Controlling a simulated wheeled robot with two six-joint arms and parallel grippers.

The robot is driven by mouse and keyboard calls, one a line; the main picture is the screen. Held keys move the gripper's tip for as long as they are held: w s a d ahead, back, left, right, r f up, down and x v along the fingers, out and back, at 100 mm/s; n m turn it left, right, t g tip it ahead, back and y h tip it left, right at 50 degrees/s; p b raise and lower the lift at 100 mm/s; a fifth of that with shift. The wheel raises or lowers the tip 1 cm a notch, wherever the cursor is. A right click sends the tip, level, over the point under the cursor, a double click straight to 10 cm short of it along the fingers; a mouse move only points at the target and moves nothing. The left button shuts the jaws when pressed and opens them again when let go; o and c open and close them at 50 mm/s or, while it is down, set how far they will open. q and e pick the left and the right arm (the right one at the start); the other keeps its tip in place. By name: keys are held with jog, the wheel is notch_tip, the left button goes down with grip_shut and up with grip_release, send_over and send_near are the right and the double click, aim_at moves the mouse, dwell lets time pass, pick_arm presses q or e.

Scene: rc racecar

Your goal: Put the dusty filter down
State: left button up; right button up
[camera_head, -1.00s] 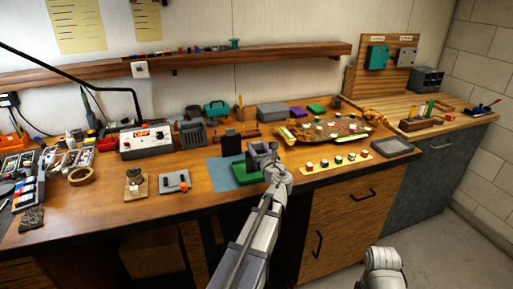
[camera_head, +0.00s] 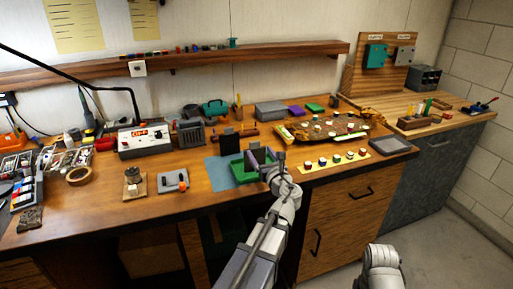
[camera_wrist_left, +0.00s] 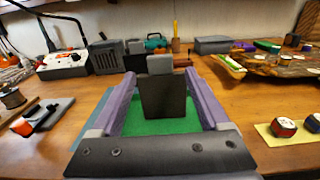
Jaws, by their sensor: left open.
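A green tray (camera_head: 227,176) lies on the blue mat (camera_head: 213,170) at the bench's front edge. My left gripper (camera_head: 262,155) is over the tray's right side, its purple fingers apart. In the left wrist view, a dark flat panel (camera_wrist_left: 162,97), which looks like the dusty filter, stands upright between the fingers over the green tray (camera_wrist_left: 150,127). A gap shows on each side of it, so the fingers do not grip it. Whether its lower edge rests on the tray is hard to tell. My right gripper is out of view.
A black upright block (camera_head: 231,143) stands just behind the tray. A yellow strip (camera_head: 335,161) with several small coloured pieces lies right of the gripper. Bare wood is left of the mat.

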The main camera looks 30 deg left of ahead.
pick_arm(q)
jog(key=v, duration=0.5)
jog(key=shift+s+d, duration=0.1)
jog(key=shift+d, duration=0.05)
jog(key=s+d+f+n+g+h, duration=0.3)
jog(key=s+d+f+n, duration=0.1)
jog(key=d+f+n, duration=0.25)
jog(key=s+d+f+n+g+h, duration=0.3)
jog(key=d+f+n, duration=0.2)
jog(key=f+n, duration=0.3)
jog(key=s+d+f+n+g+h, duration=0.3)
jog(key=s+d, duration=0.3)
jog(key=d, duration=0.2)
jog(key=s+d+f+n+g+h, duration=0.2)
jog(key=s+d+f+n+h, duration=0.1)
jog(key=s+d, duration=0.3)
jog(key=shift+s+d+f+n+g+h, duration=0.35)
jog(key=shift+d+f+n, duration=0.4)
jog(key=shift+d, duration=0.5)
jog(key=shift+r, duration=0.2)
